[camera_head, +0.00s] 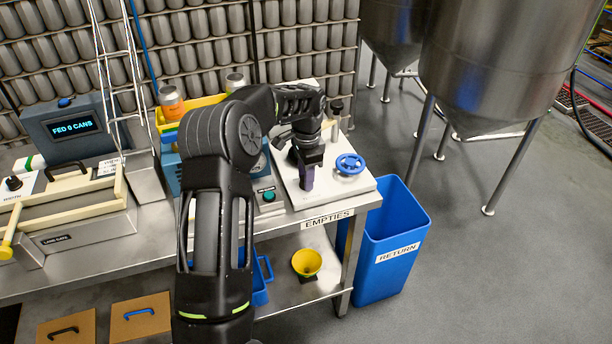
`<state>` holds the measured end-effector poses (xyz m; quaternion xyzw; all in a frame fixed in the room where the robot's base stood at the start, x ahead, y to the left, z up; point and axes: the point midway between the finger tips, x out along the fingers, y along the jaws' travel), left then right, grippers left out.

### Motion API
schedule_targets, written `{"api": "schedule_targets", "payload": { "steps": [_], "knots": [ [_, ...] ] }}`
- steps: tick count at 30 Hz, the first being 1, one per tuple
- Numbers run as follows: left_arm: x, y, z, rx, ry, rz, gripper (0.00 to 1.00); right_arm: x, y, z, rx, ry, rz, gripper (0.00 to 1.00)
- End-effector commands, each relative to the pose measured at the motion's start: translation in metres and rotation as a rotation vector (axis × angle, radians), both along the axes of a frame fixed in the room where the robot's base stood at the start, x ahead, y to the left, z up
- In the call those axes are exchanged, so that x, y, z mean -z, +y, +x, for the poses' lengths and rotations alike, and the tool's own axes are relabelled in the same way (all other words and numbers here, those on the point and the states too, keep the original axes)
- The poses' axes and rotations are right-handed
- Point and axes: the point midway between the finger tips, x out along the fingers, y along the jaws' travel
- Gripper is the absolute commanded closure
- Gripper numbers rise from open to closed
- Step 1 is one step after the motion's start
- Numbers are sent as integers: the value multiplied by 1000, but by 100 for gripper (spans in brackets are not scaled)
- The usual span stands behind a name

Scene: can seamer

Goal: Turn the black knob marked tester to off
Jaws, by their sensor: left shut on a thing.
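My left gripper (307,176) reaches down, fingers lowest, onto the white top plate (356,187) at the right end of the bench. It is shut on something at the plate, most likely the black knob. The fingers and wrist hide that knob, so its pointer and the tester marking cannot be read. Another black knob (13,183) sits on a white panel at the far left, apart from my gripper; its label is too small to read. My right gripper is not in view.
A blue handwheel (350,164) stands close to the right of my left gripper. A green button (269,196) is to its left. A blue return bin (391,250) stands beside the bench. A yellow funnel (306,262) is on the lower shelf. Steel tanks (497,60) stand behind right.

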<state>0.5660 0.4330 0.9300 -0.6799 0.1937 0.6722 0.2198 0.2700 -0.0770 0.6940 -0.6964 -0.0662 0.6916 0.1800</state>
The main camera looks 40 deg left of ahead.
Motion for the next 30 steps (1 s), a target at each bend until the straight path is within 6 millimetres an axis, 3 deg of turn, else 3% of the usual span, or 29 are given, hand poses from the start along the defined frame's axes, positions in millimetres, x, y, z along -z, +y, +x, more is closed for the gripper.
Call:
{"api": "schedule_targets", "payload": {
  "steps": [9, 22, 30],
  "knots": [
    [0, 0, 0, 0, -1, 1, 100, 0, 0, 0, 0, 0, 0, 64],
    [0, 0, 0, -27, -1, 0, 100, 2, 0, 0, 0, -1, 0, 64],
    [0, 0, 1, -144, -2, 1, 100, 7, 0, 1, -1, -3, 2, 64]
  ]
}}
